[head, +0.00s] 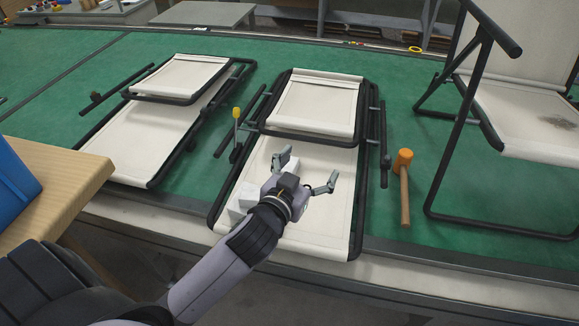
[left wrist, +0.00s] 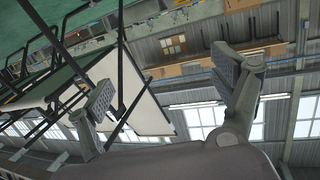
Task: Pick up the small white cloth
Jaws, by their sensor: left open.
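My left gripper (head: 306,170) is over the lower white panel of the middle folded lounger (head: 330,215). Its two fingers are spread wide. They also show apart in the left wrist view (left wrist: 168,86), with nothing held between them. A small white folded thing (head: 241,201), which looks like the cloth, lies on the lounger panel just left of my left wrist. My forearm and gripper hide part of it, so its full outline cannot be told. The left wrist view shows no cloth. My right gripper is not in view.
An orange mallet (head: 404,190) lies right of the middle lounger, and a yellow-handled tool (head: 236,125) is at its left. Another folded lounger (head: 150,130) lies further left. An unfolded lounger (head: 510,120) stands at right. A wooden table (head: 60,185) with a blue object is near left.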

